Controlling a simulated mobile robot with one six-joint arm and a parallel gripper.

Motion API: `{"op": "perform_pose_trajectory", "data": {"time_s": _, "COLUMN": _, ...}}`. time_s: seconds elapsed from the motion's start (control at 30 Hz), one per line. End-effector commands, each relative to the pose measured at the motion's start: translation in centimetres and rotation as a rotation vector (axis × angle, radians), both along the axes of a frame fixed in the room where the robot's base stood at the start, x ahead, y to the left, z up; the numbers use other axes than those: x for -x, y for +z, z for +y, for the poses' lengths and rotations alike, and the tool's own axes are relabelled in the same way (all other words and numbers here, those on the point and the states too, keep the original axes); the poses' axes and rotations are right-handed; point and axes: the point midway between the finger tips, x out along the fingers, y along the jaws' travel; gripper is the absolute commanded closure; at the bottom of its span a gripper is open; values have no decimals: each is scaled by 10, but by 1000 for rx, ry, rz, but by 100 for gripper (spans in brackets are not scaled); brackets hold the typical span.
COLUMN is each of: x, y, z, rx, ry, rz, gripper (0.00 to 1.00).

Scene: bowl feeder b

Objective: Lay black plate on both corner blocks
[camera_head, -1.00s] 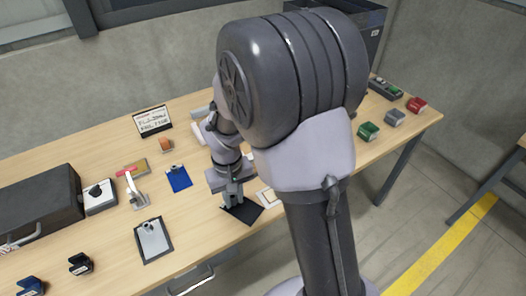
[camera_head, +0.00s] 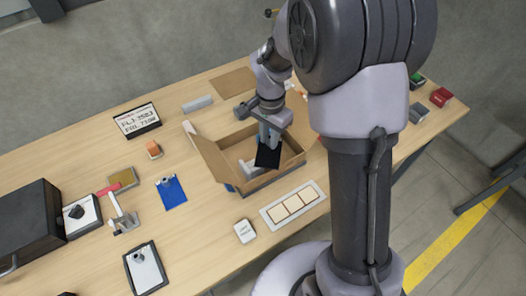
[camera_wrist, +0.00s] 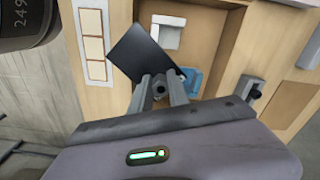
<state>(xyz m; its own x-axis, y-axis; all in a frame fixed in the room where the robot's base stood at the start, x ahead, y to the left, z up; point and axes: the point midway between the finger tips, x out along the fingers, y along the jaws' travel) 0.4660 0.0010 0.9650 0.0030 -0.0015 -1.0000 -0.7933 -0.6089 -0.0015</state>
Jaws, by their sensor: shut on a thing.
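My gripper (camera_head: 267,140) is shut on the black plate (camera_head: 268,156) and holds it tilted over the open cardboard box (camera_head: 292,163). In the wrist view my fingertips (camera_wrist: 160,88) grip the near edge of the plate (camera_wrist: 143,52). A white corner block (camera_head: 249,168) stands in the box's left part; it also shows in the wrist view (camera_wrist: 167,34), beside the plate and partly covered by it. A blue block-like piece (camera_wrist: 191,80) lies close to my fingers in the wrist view, partly hidden. I cannot tell whether it is the second corner block.
The box's left flap (camera_head: 209,160) stands up. A white tray with several square cells (camera_head: 293,205) and a small white labelled box (camera_head: 245,231) lie in front. A blue clipboard (camera_head: 172,192) and a grey bar (camera_head: 197,103) lie left.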

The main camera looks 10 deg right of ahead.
Motion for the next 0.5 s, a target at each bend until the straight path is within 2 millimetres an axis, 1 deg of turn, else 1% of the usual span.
{"op": "perform_pose_trajectory", "data": {"time_s": 0.1, "x": -16, "y": 7, "z": 0, "rx": -2, "ry": -301, "rz": -1, "gripper": 100}}
{"op": "perform_pose_trajectory", "data": {"time_s": 0.2, "x": -27, "y": 11, "z": 0, "rx": -2, "ry": -554, "rz": -1, "gripper": 100}}
{"op": "perform_pose_trajectory", "data": {"time_s": 0.3, "x": -36, "y": 15, "z": 0, "rx": -2, "ry": -747, "rz": -1, "gripper": 100}}
{"op": "perform_pose_trajectory", "data": {"time_s": 0.4, "x": -39, "y": 13, "z": 0, "rx": -3, "ry": -845, "rz": 0, "gripper": 100}}
{"op": "perform_pose_trajectory", "data": {"time_s": 0.47, "x": -40, "y": 4, "z": 0, "rx": -2, "ry": -865, "rz": 1, "gripper": 100}}
{"op": "perform_pose_trajectory", "data": {"time_s": 0.5, "x": -40, "y": -5, "z": 0, "rx": -2, "ry": -868, "rz": 1, "gripper": 100}}
